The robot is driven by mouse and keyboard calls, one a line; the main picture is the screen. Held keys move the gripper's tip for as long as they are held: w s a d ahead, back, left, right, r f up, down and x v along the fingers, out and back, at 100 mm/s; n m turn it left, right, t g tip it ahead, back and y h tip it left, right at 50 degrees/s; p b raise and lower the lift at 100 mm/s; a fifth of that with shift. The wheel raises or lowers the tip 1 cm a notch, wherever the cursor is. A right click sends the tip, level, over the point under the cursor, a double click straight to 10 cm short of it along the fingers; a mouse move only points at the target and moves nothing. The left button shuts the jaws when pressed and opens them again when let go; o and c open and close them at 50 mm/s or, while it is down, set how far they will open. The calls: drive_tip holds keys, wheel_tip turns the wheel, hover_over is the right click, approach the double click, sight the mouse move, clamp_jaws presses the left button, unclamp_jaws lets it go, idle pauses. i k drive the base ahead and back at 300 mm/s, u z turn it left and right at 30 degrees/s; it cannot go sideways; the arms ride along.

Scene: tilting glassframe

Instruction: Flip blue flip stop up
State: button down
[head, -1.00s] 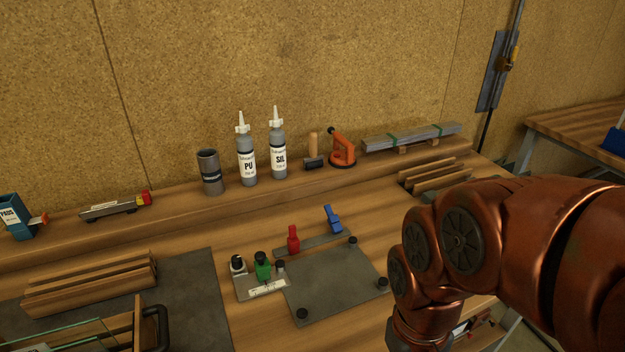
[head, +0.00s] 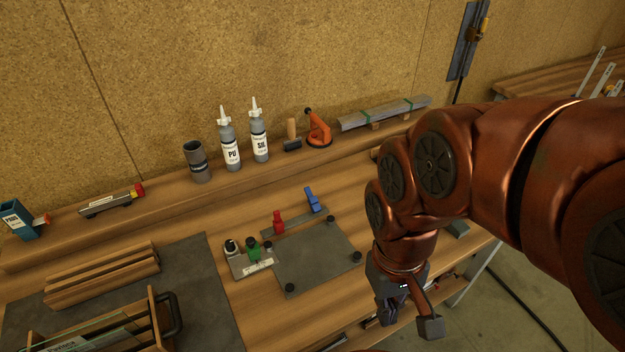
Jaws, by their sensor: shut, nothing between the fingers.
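The blue flip stop (head: 312,200) is at the far right end of a thin grey bar (head: 296,222) on the workbench. It leans a little to the left; its exact angle is hard to tell. A red flip stop (head: 278,222) stands on the same bar, to its left. A flat grey plate (head: 315,258) with black corner knobs lies in front of the bar. My gripper (head: 410,320) hangs at the bench's front edge, right of and nearer than the plate, well apart from the blue stop. It is shut and empty.
A green knob (head: 253,249) and a pale one stand on a small block left of the plate. Bottles (head: 230,150), a black cup (head: 197,162) and an orange suction lifter (head: 318,129) stand on the back ledge.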

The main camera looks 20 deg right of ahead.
sight(312, 201)
drive_tip(key=u, duration=0.05)
drive_tip(key=k, duration=0.5)
drive_tip(key=z, duration=0.75)
drive_tip(key=i, duration=1.05)
drive_tip(key=u, duration=1.9)
